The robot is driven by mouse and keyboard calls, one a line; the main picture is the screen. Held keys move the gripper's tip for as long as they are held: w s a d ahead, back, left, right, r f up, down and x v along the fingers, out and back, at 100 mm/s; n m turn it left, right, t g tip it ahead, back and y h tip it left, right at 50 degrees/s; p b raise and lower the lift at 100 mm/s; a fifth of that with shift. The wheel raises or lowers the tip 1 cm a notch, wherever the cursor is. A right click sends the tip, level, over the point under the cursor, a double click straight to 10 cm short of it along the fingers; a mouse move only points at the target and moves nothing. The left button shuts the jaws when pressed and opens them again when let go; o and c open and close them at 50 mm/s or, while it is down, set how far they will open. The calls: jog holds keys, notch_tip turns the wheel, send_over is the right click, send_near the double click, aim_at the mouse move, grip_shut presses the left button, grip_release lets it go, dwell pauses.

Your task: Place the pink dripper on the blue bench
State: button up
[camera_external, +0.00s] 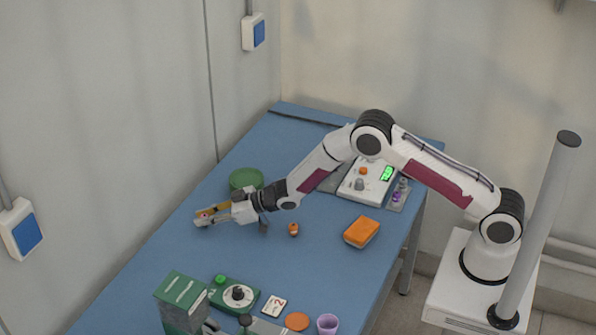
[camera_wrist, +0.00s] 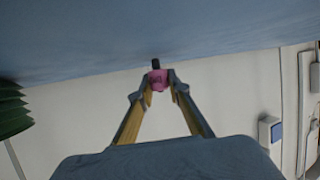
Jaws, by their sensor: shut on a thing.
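The pink dripper (camera_wrist: 158,77) is held between my fingertips in the wrist view, with a dark end pointing toward the bench surface. My gripper (camera_external: 201,217) is shut on it, low over the left far part of the blue bench (camera_external: 170,245). In the external view the dripper is too small to make out clearly. The blue bench also shows along the top of the wrist view (camera_wrist: 80,35). I cannot tell whether the dripper touches the bench.
A green bowl (camera_external: 246,180) stands just behind my gripper. A small brown object (camera_external: 293,229) and an orange block (camera_external: 362,232) lie to the right. A green box (camera_external: 183,305), a dial device (camera_external: 238,293) and a purple cup (camera_external: 327,324) are in front. Bench around my fingertips is clear.

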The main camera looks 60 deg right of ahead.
jog(key=shift+f, duration=0.15)
jog(key=o, duration=0.8)
jog(key=shift+s, duration=0.1)
jog(key=shift+v, duration=2.25)
notch_tip(320, 180, up, 7)
jog(key=shift+r, duration=0.2)
jog(key=shift+s+d, duration=0.15)
